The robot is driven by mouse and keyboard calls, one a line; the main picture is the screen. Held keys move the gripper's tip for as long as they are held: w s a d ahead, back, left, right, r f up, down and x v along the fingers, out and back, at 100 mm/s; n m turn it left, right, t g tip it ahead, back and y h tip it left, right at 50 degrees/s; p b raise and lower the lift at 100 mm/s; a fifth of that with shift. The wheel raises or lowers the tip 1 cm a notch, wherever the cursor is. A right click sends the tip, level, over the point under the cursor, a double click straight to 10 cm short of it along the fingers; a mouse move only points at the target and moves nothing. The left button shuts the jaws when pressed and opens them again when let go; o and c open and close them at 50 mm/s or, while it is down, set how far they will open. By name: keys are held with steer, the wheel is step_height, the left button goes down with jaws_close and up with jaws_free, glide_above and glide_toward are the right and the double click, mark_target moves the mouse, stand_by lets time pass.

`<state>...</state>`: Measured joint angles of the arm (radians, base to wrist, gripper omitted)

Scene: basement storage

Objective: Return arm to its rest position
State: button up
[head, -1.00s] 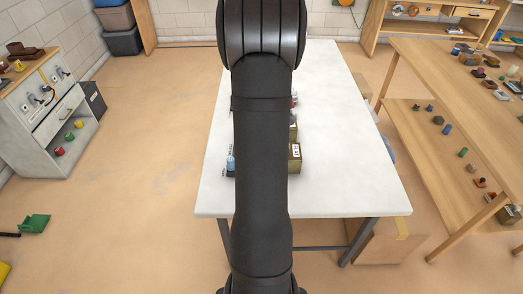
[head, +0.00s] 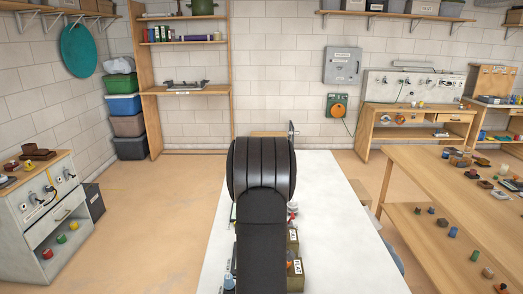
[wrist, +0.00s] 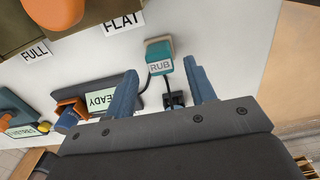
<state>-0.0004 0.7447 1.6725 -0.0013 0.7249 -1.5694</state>
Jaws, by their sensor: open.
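My gripper (wrist: 161,72) shows in the wrist view with its two blue fingers spread apart and nothing held between them. It hangs over the white table (wrist: 222,52). A teal and grey block labelled RUB (wrist: 158,50) shows beyond the gap between the fingertips, with a dark cord beside it. In the head view my own dark arm stretches over the white table (head: 335,235) and hides much of its left part. The gripper cannot be made out there.
Boxes labelled FULL (wrist: 22,25) and FLAT (wrist: 100,10) stand on the table. A wooden bench (head: 440,180) with small items stands right, a grey cabinet (head: 42,215) left. Floor between cabinet and table is clear.

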step_height(320, 180, down, 3)
steer(key=shift+f, duration=0.15)
steer(key=shift+r, duration=1.75)
